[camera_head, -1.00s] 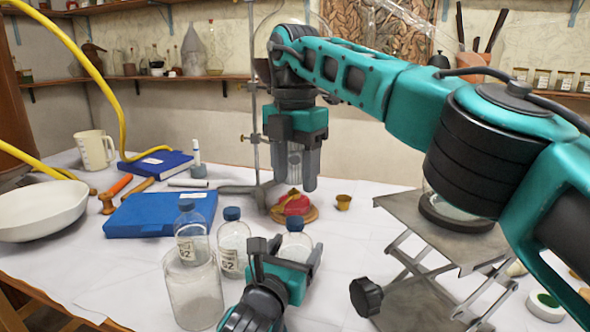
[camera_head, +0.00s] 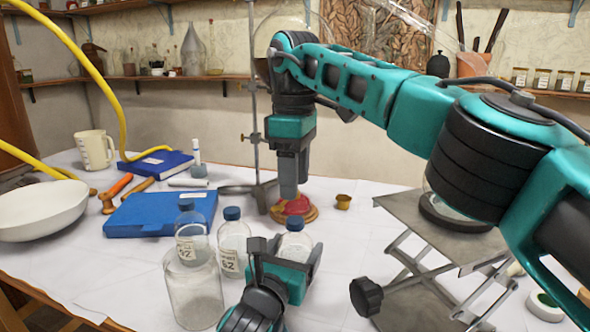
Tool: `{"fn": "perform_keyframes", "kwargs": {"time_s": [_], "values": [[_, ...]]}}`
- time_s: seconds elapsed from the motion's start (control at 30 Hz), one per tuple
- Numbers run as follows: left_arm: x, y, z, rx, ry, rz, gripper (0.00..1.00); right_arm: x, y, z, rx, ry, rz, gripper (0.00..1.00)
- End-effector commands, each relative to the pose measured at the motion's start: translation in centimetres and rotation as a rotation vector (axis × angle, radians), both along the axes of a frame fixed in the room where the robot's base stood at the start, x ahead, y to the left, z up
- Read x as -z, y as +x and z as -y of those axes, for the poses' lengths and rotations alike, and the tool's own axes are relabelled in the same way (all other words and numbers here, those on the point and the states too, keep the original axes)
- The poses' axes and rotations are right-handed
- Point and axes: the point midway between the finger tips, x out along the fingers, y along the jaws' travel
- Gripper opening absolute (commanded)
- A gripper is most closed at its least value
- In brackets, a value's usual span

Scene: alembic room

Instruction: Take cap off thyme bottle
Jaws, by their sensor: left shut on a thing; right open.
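My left gripper (camera_head: 288,252) is shut around the body of a clear bottle (camera_head: 295,240) with a blue cap (camera_head: 292,214). This bottle stands upright, its cap on and clear above the fingers; its label is hidden. My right gripper (camera_head: 290,188) is empty and appears above and behind that bottle, in front of the red item. Its fingers point down and are seen nearly edge-on, so the gap barely shows; it is open. Two similar blue-capped bottles stand to the left, one (camera_head: 233,246) beside the held one and one (camera_head: 189,238) further left. I cannot read thyme on any label.
A clear glass jar (camera_head: 193,295) stands at the front left. A blue case (camera_head: 140,216) lies behind the bottles. A red item (camera_head: 297,206) on a wooden disc and a small brown cup (camera_head: 343,202) are behind. A metal lab jack (camera_head: 430,232) stands right.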

Motion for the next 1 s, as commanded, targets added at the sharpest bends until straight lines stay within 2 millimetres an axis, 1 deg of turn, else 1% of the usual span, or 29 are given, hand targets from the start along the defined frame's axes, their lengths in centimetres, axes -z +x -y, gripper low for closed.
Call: {"fn": "perform_keyframes", "kwargs": {"time_s": [0.3, 0.4, 0.5, 0.63, 0.87, 1.0], "values": [[0.1, 0.0, 0.0, -0.001, 0.001, -0.002, 0.0, 4.7, 0.0, 0.1, -0.002, 0.0, -0.003, 0.55], [0.1, 0.0, 0.0, -0.001, 0.001, -0.002, 0.0, 5.9, 0.0, 0.1, -0.002, 0.0, -0.003, 0.55], [0.1, 0.0, 0.0, -0.001, 0.001, -0.002, 0.0, 6.7, 0.0, 0.1, -0.002, -0.001, -0.001, 0.55], [0.1, 0.0, 0.0, -0.001, 0.001, -0.002, 0.0, 7.1, 0.0, 0.1, -0.001, -0.001, -0.001, 0.55], [0.1, 0.0, 0.0, -0.001, 0.001, -0.002, 0.0, 7.1, 0.0, 0.1, -0.001, -0.001, -0.001, 0.55], [0.1, 0.0, 0.0, -0.001, 0.001, -0.002, 0.0, 7.1, 0.0, 0.1, -0.002, -0.001, -0.001, 0.41]]}}
